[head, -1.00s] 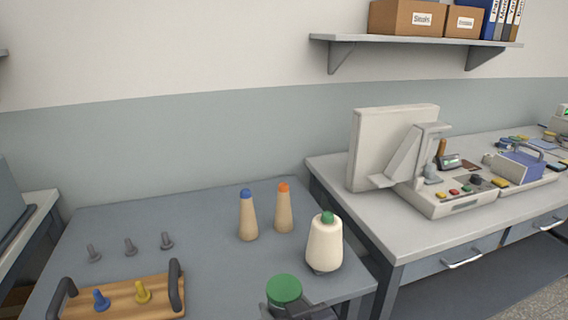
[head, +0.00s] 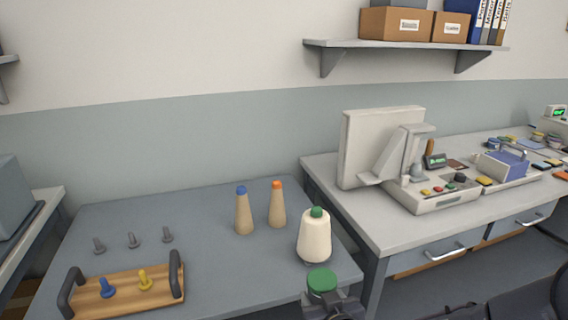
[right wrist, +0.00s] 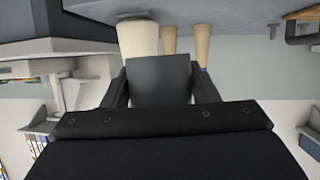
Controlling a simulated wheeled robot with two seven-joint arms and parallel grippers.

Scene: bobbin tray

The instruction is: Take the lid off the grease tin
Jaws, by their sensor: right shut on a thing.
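The grease tin's round green lid (head: 322,280) shows at the front right of the grey table, at the bottom of the head view. My right gripper (head: 335,303) is shut on this green-topped thing. Whether the tin's body is under the lid cannot be told, as the gripper and the frame edge hide what is below. In the right wrist view my dark gripper (right wrist: 160,82) fills the middle, and no green shows there. My left gripper is not in view.
A cream thread cone (head: 314,238) stands just behind the lid. Two tan bobbins, blue-topped (head: 244,212) and orange-topped (head: 278,206), stand farther back. A wooden tray (head: 125,292) with blue and yellow pegs lies front left, several grey bolts (head: 133,240) behind it. The table's middle is clear.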

